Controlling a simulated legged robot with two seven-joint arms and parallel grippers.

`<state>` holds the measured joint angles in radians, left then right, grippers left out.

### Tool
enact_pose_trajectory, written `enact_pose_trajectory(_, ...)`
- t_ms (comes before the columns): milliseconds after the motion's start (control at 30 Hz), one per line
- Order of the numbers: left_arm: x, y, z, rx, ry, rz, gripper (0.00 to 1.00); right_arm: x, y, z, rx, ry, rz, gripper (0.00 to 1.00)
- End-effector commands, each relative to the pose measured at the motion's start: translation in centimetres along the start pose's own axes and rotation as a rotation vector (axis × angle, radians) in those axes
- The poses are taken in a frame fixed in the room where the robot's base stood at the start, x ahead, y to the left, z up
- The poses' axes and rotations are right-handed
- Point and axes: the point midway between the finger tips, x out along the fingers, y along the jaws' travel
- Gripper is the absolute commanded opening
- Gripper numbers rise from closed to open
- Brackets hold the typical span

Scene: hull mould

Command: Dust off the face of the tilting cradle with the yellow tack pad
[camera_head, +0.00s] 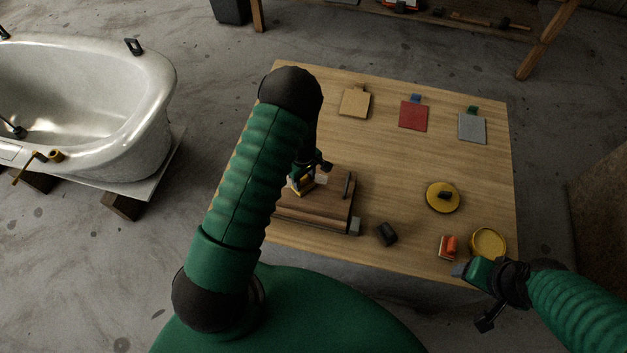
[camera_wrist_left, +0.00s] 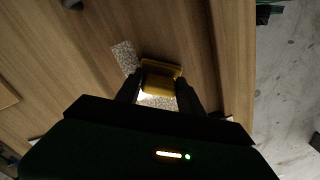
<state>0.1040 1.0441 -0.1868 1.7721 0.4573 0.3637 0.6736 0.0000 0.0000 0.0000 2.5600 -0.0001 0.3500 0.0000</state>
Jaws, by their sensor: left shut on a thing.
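The tilting cradle appears to be the brown wooden block (camera_head: 315,212) on the table, with a dark bar handle near its right edge. My left gripper (camera_head: 303,176) is over its upper left part, shut on the yellow tack pad (camera_head: 297,187). In the left wrist view the pad (camera_wrist_left: 161,75) sits between the two dark fingers, over a plank-like wooden face (camera_wrist_left: 190,35). A speckled grey patch (camera_wrist_left: 124,57) lies left of the pad, and another shows under it. Whether the pad touches the face is unclear. My right gripper (camera_head: 470,270) is at the table's front right corner, its fingers unclear.
Tan (camera_head: 354,102), red (camera_head: 414,116) and grey (camera_head: 472,127) boards lie along the table's back. A yellow disc (camera_head: 442,197), yellow dish (camera_head: 488,242), orange-topped item (camera_head: 449,246) and dark block (camera_head: 386,233) lie to the right. A white tub-like hull (camera_head: 120,95) stands left.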

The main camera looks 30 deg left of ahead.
Motion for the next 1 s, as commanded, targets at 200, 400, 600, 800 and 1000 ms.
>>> enact_pose_trajectory(200,0.1,-0.8,-0.9,0.0,0.0,-0.003,0.13,0.1,0.0,0.0,0.0,0.0,0.0,0.67)
enact_pose_trajectory(400,0.1,-1.7,-2.4,-0.003,0.0,-0.003,0.13,0.3,0.0,0.1,0.0,0.0,0.0,0.67)
enact_pose_trajectory(600,0.0,-2.7,-4.0,-0.002,0.0,-0.001,0.13,0.6,0.0,0.1,0.0,0.0,0.0,0.67)
enact_pose_trajectory(800,0.0,-3.2,-4.9,-0.002,0.001,-0.001,0.13,0.7,0.0,0.2,0.0,0.0,0.0,0.67)
enact_pose_trajectory(1000,0.1,-4.5,-6.9,-0.002,0.001,0.0,0.13,1.1,0.0,0.2,0.0,0.0,0.0,0.67)
